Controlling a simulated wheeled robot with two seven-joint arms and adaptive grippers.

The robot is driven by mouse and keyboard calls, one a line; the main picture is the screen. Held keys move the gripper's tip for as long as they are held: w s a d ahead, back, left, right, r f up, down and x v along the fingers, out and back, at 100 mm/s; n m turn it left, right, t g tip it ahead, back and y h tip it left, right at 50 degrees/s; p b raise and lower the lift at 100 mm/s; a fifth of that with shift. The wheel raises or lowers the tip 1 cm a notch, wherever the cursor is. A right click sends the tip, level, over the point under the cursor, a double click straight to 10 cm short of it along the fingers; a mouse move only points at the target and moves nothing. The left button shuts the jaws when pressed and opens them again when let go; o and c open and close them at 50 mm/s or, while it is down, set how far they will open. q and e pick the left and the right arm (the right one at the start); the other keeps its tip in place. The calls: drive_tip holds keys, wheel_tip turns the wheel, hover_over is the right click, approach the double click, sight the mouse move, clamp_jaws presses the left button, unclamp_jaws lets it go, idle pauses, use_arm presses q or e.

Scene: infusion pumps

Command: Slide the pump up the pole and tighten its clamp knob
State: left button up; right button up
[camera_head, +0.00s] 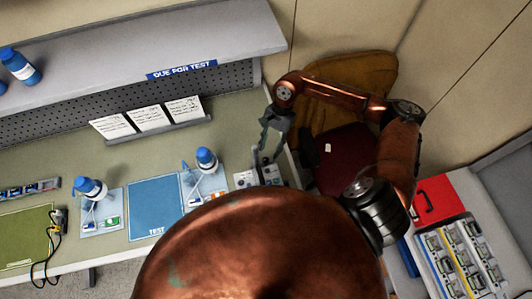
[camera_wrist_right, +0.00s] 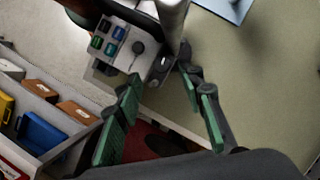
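The pump (camera_wrist_right: 108,32) is a pale grey box with blue and green buttons, in the upper left of the right wrist view. In the head view the pump (camera_head: 245,178) shows small at the table's right end, partly hidden by my copper body. My right gripper (camera_wrist_right: 160,82) is open, its green-padded fingers apart and pointing at the pump's lower side. No contact is clear. It also shows in the head view (camera_head: 266,147), above the pump. My left gripper is out of view.
A blue TEST mat (camera_head: 155,205) and blue-capped bottles (camera_head: 207,160) on trays stand left of the pump. A shelf (camera_head: 150,40) runs behind. A dark red chair (camera_head: 345,160) and a red box (camera_head: 437,198) are to the right. Bins (camera_wrist_right: 40,130) show at the wrist view's left.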

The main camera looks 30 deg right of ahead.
sight(266, 160)
drive_tip(key=x, duration=0.2)
drive_tip(key=p+x, duration=0.1)
drive_tip(key=shift+w+a+f, duration=0.15)
drive_tip(key=shift+a+f, duration=0.15)
drive_tip(key=shift+f, duration=0.05)
drive_tip(key=shift+a+f, duration=0.1)
drive_tip(key=shift+f, duration=0.2)
drive_tip(key=shift+s+f, duration=0.2)
drive_tip(key=shift+f, duration=0.1)
drive_tip(key=c, duration=0.8)
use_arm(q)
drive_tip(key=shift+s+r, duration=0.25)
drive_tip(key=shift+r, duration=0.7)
use_arm(e)
clamp_jaws()
